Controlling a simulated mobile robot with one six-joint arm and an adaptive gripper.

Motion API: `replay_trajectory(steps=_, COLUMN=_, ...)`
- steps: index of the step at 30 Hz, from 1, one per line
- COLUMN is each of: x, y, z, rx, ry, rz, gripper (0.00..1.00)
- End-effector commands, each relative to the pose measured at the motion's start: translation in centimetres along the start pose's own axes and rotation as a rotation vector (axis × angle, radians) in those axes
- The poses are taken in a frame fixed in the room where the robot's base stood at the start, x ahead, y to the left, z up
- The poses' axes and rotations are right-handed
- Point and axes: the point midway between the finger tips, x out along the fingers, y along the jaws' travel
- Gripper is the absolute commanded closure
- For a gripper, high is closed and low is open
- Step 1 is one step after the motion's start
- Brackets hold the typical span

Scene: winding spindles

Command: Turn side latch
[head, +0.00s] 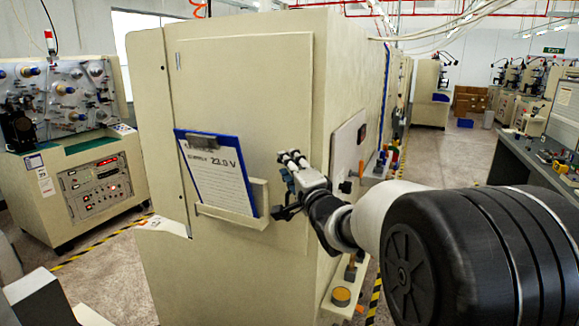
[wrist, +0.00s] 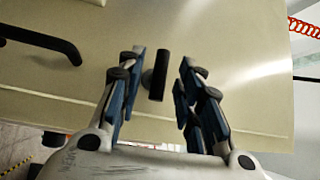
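In the wrist view the side latch is a short black bar (wrist: 162,73) standing out from a pale cream panel. My gripper (head: 285,184) is open, with its blue-padded fingers on either side of the bar in the wrist view (wrist: 160,78). A gap shows between the bar and each finger, so it is not gripped. In the head view my gripper is at the right edge of the cream cabinet's front face (head: 250,90), beside the clipboard holder. I cannot make out the latch there; my gripper seems to cover it.
A clipboard (head: 218,172) with a blue back rests in a cream holder (head: 236,216) left of my gripper. A black curved handle (wrist: 42,38) is on the panel at the left in the wrist view. A winding machine (head: 90,190) stands at far left.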

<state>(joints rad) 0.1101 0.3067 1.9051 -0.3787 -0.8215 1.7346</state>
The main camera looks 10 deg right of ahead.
Motion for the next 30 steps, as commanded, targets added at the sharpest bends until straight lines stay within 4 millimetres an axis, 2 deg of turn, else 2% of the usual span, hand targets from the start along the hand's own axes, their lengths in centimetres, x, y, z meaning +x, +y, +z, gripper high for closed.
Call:
replay_trajectory(steps=7, x=0.03, y=0.0, z=-0.01, rx=0.0, ry=0.0, rz=0.0, gripper=0.68)
replay_trajectory(steps=21, x=0.01, y=-0.01, z=-0.02, rx=0.0, ry=0.0, rz=0.0, gripper=1.0)
replay_trajectory(steps=30, x=0.02, y=-0.07, z=-0.03, rx=-0.003, ry=0.0, rz=0.003, gripper=1.0)
